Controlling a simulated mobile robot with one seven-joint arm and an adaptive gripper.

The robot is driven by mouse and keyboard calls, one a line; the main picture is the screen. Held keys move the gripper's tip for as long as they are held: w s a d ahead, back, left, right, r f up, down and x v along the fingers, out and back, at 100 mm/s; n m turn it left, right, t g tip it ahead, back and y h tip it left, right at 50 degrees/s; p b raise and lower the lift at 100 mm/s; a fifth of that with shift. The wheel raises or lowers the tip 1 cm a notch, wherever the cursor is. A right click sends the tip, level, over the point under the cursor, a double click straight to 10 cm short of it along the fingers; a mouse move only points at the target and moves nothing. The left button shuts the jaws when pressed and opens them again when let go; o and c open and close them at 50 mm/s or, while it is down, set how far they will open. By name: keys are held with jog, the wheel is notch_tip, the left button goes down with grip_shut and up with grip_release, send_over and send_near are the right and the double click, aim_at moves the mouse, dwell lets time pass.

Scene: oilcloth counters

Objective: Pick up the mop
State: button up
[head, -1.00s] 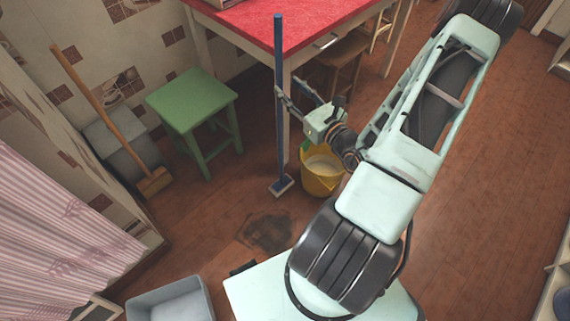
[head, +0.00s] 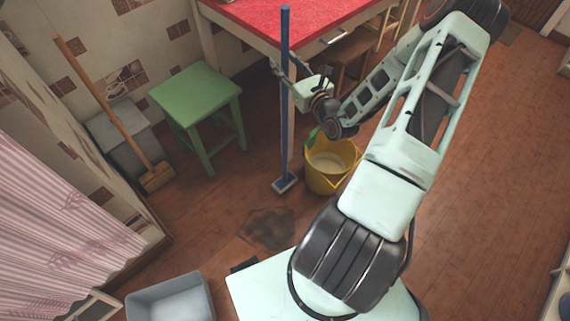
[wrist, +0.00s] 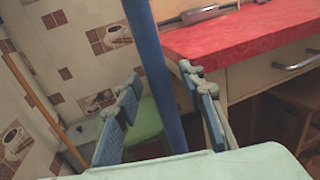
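The mop has a blue upright pole (head: 285,130) and a small pale head (head: 285,185) resting on the wooden floor. In the wrist view the blue pole (wrist: 160,75) rises between the fingers of my gripper (wrist: 160,105). The fingers are spread, with space visible on both sides of the pole, so the gripper is open and around it, not closed on it. In the head view my gripper (head: 283,76) is at the upper part of the pole, partly hidden by it.
A red-topped table (head: 265,20) stands behind the pole, with a yellow bucket (head: 330,178) beside the mop head. A green stool (head: 195,95), a broom (head: 105,100) and a grey bin (head: 170,300) are to the left.

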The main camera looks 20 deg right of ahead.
jog(key=shift+c, duration=0.5)
grip_shut()
jog(key=shift+w+r, duration=0.1)
jog(key=shift+r, duration=0.05)
